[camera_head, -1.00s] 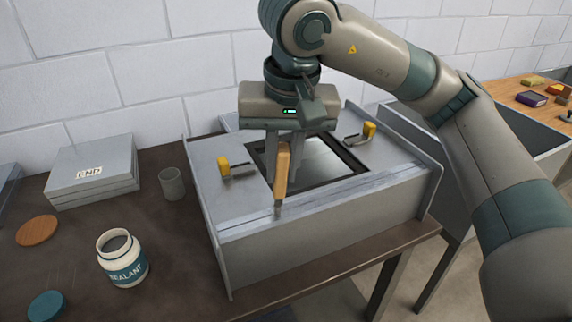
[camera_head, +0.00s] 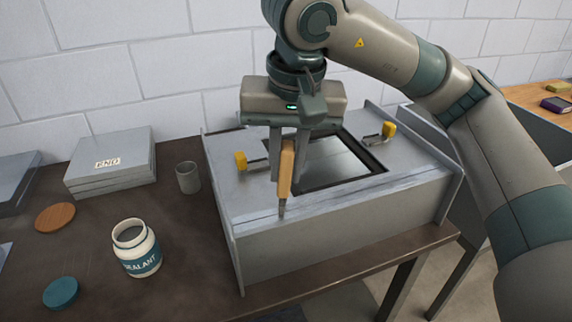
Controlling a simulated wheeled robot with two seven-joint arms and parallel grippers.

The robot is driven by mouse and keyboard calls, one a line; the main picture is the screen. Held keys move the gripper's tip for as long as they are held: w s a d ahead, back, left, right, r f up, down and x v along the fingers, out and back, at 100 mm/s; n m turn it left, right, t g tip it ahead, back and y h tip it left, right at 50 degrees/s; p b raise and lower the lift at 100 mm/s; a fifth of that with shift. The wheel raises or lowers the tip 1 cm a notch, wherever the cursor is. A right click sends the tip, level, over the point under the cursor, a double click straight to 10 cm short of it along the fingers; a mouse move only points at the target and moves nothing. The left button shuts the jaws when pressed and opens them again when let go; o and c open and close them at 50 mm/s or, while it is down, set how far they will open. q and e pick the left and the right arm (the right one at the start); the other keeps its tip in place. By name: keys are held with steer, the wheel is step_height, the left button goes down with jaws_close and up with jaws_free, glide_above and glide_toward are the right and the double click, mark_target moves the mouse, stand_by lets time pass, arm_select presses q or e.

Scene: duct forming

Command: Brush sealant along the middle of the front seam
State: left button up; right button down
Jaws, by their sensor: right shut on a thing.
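My right gripper (camera_head: 287,167) is shut on the brush (camera_head: 286,170), which has a wooden handle and a dark tip pointing down. It holds the brush nearly upright over the front of the grey metal duct box (camera_head: 340,243). The tip is at or just above the front seam (camera_head: 345,201), left of its middle; I cannot tell whether it touches. The open white sealant jar (camera_head: 136,246) with a teal label stands on the table at the left. My left gripper is not in view.
Yellow-handled clamps (camera_head: 241,161) (camera_head: 388,130) sit on the box top beside a dark-framed opening (camera_head: 340,165). A grey cup (camera_head: 188,178), stacked grey boxes (camera_head: 110,163), a wooden disc (camera_head: 55,217) and a teal lid (camera_head: 61,292) lie on the dark table (camera_head: 190,275).

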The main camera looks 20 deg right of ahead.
steer(key=shift+d+f, duration=0.1)
stand_by(0.4)
steer(key=shift+d+b, duration=0.45)
steer(key=shift+d, duration=1.05)
steer(key=shift+d, duration=0.1)
steer(key=d, duration=0.2)
steer(key=shift+d+b, duration=0.4)
steer(key=shift+d, duration=0.15)
